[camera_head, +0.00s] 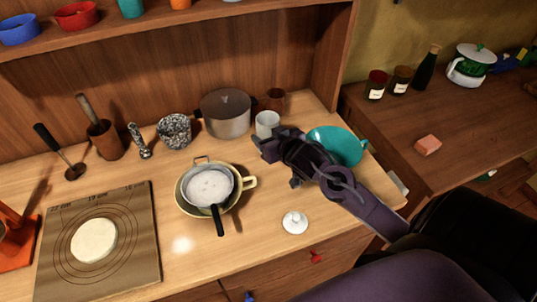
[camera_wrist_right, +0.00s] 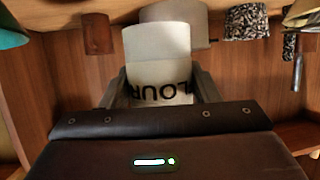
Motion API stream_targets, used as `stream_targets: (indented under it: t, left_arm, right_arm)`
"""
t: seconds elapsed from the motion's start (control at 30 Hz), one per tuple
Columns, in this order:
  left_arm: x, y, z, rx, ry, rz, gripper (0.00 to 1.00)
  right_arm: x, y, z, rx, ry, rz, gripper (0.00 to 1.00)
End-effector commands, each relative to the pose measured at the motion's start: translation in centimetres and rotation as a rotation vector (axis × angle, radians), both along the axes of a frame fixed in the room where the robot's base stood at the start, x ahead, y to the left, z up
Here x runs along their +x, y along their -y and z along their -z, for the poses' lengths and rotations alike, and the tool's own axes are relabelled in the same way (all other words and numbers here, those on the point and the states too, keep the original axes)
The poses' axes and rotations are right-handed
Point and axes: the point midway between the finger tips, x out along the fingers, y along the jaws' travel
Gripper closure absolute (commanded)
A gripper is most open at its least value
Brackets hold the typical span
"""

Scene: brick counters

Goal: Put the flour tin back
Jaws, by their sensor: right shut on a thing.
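The flour tin (camera_head: 267,122) is a pale cylinder near the back of the wooden counter, in front of a brown cup. In the right wrist view the tin (camera_wrist_right: 158,50) fills the space between the fingers, with the dark letters "LOUR" showing. My right gripper (camera_head: 270,142) is shut on the tin's side, reaching in from the right. Its lower part is partly hidden by the gripper, so I cannot tell whether it touches the counter. A white knobbed lid (camera_head: 295,223) lies on the counter near the front edge. My left gripper is not in view.
A grey pot (camera_head: 226,113) and brown cup (camera_head: 276,100) stand close behind the tin. A teal bowl (camera_head: 345,146) sits right, partly behind my arm. A sieve of white powder (camera_head: 208,186) rests over a pan at centre. A shelf (camera_head: 150,25) runs above.

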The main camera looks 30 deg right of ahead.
Motion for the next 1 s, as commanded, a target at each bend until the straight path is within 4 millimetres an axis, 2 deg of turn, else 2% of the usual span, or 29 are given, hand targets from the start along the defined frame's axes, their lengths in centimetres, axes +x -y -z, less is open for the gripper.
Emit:
stream_targets:
  t: [0.1, 0.27, 0.53, 0.97, 1.0]
  left_arm:
    - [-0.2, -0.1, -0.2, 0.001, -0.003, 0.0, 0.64]
    - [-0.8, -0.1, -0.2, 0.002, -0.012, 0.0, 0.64]
    - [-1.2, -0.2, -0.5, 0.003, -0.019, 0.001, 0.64]
    - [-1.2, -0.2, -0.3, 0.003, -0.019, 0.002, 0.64]
    - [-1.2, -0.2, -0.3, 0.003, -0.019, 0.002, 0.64]
  right_arm:
    - [0.0, 0.0, 1.9, 0.0, 0.002, 0.001, 0.77]
    - [0.1, 0.0, 3.1, 0.001, 0.005, 0.0, 0.77]
    - [0.1, 0.0, 6.7, 0.0, 0.003, 0.0, 0.77]
    - [0.1, 0.0, 7.6, 0.001, 0.005, 0.0, 0.77]
    - [0.0, 0.0, 7.8, 0.0, 0.002, 0.0, 0.43]
